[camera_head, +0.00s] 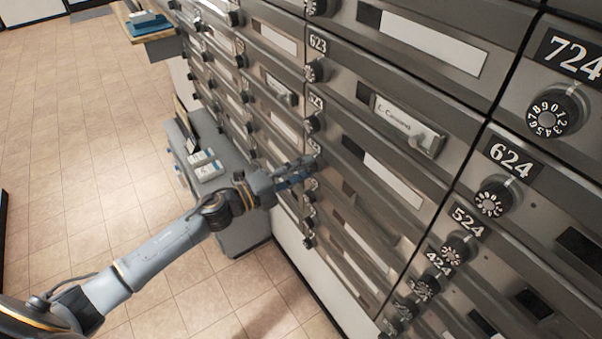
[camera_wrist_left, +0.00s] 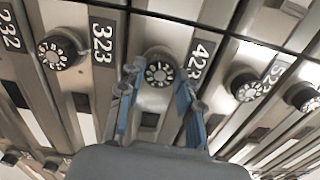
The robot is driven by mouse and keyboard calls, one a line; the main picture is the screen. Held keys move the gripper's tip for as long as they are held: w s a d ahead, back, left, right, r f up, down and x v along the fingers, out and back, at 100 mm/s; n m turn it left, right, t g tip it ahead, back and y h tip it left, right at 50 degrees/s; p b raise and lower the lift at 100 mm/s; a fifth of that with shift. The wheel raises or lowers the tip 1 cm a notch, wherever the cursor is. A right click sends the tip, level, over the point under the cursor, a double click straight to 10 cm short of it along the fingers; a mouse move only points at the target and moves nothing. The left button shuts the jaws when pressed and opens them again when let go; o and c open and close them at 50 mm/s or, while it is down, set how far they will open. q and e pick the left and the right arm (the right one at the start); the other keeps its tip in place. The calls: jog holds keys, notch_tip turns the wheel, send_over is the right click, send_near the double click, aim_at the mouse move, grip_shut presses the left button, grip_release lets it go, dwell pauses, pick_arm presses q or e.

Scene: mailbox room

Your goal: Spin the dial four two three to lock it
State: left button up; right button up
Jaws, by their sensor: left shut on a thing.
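The dial 423 (camera_wrist_left: 159,73) is a round black knob with white digits, beside its 423 label (camera_wrist_left: 197,60) in the left wrist view. My left gripper (camera_wrist_left: 156,84) has one blue finger on each side of this dial and is shut on it. In the head view, my left gripper (camera_head: 299,172) reaches the metal mailbox wall at a column of dials. There, the gripper largely hides the dial it holds. The dial's exact number setting is too small to read. My right gripper is not in view.
Close by are dial 323 (camera_wrist_left: 58,50) and dial 523 (camera_wrist_left: 246,85). Dial 624 (camera_head: 494,196) and dial 724 (camera_head: 552,112) are on the right. A drawer with a name card (camera_head: 393,115) has a small handle. A grey cabinet (camera_head: 240,212) stands below my arm; tiled floor lies left.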

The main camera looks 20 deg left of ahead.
pick_arm(q)
jog(key=m+b, duration=0.3)
jog(key=m, duration=0.3)
jog(key=shift+f+m, duration=0.15)
jog(key=shift+m, duration=0.15)
jog(key=m+b, duration=0.1)
jog(key=m, duration=0.3)
jog(key=shift+b, duration=0.35)
jog(key=shift+m+b, duration=0.4)
jog(key=shift+m, duration=0.7)
jog(key=o, duration=1.2)
jog(key=shift+c, duration=0.2)
jog(key=v, duration=1.2)
